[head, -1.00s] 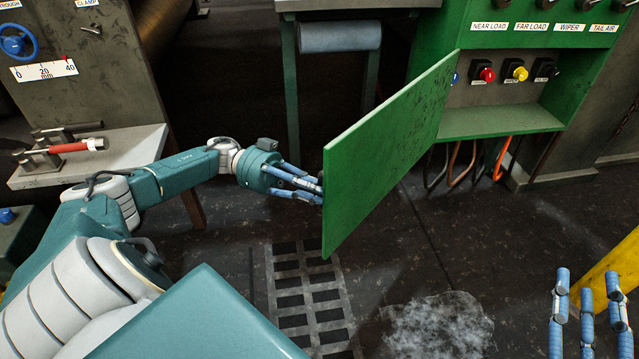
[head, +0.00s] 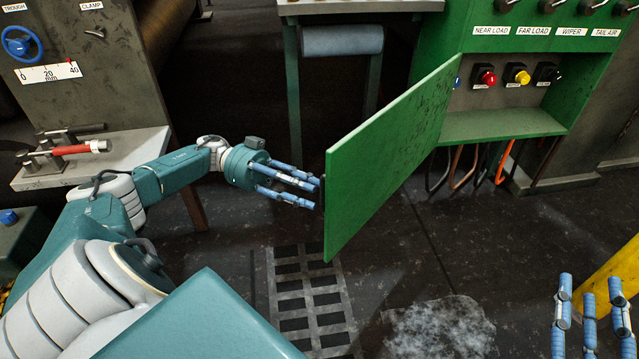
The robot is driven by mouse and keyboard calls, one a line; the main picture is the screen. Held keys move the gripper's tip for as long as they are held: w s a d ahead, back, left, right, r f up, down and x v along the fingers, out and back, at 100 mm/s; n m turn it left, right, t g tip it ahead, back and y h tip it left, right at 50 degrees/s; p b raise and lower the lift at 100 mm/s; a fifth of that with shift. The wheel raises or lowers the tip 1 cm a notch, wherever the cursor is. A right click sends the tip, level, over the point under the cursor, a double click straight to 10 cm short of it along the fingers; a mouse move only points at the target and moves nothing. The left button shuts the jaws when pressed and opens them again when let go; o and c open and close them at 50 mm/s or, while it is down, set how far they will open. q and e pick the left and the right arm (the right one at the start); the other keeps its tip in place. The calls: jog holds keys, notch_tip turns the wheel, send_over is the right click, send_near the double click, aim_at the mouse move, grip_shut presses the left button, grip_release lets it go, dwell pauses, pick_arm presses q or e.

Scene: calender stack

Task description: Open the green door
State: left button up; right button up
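The green door (head: 385,160) stands swung well out from the green cabinet (head: 440,60), its free edge toward me and to the left. The cabinet's recess shows behind it, with red, yellow and black knobs inside. My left gripper (head: 313,193) is at the door's free edge, on the left side, its blue fingers extended and spread apart. Nothing shows between them; whether the tips touch the door is unclear. My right gripper (head: 588,300) is at the lower right, far from the door, its blue fingers pointing up, apart and empty.
A floor grate (head: 310,300) and a pale patch (head: 437,325) lie below the door. A grey bench with a red-handled tool (head: 72,149) is at the left. A yellow post (head: 610,282) stands behind my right gripper. Hoses (head: 462,168) hang under the cabinet.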

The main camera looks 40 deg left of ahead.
pick_arm(q)
jog(key=v, duration=0.3)
jog(key=shift+s+a, duration=0.15)
jog(key=shift+a, duration=0.1)
jog(key=shift+f, duration=0.1)
dwell(0.4)
